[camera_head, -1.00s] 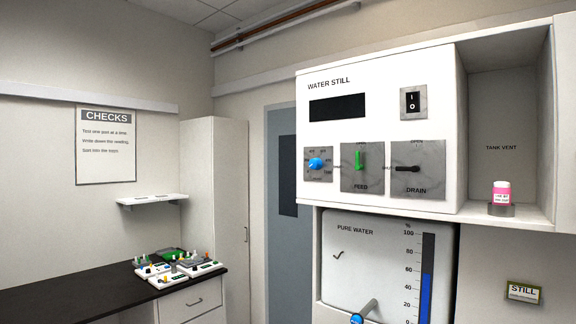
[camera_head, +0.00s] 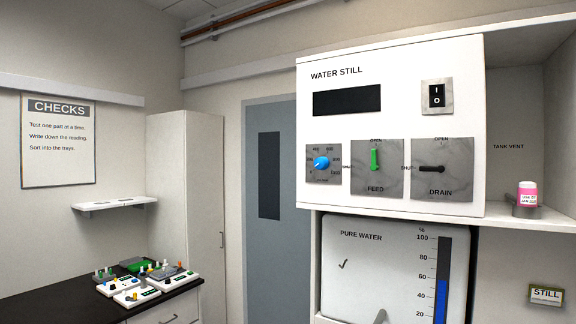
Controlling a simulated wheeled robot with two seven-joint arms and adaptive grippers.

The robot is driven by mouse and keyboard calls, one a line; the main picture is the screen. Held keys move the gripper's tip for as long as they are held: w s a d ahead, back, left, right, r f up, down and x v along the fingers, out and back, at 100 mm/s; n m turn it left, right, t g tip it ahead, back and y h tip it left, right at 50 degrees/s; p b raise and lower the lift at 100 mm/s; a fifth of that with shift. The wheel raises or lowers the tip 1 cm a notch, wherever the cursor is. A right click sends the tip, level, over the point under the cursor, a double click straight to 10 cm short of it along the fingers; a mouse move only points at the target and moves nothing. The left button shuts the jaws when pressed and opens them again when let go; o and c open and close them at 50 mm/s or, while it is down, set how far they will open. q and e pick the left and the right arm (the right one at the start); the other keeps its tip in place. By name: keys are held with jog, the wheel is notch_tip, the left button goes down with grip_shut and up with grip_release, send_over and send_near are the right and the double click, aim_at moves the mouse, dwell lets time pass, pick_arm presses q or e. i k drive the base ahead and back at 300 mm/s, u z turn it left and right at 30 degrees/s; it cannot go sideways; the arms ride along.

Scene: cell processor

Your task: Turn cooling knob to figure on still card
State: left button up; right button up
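The water still (camera_head: 430,70) is a white wall unit on the right. Its cooling knob is the blue knob (camera_head: 321,163) on a grey plate (camera_head: 324,179) at the panel's lower left, with small figures around it that are too blurred to read surely. The still card (camera_head: 546,295) is a small framed card at the lower right, headed STILL; its smaller line is too small to read.
Beside the knob are the green FEED lever (camera_head: 375,159), upright, and the black DRAIN lever (camera_head: 432,169), pointing left. A rocker switch (camera_head: 437,96) sits above. A pink-labelled bottle (camera_head: 528,194) stands in the right niche. Trays of parts (camera_head: 140,285) lie on the dark bench.

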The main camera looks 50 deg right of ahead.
aim_at(322, 163)
jog(key=z, duration=0.45)
jog(key=i, duration=0.8)
jog(key=z, duration=0.7)
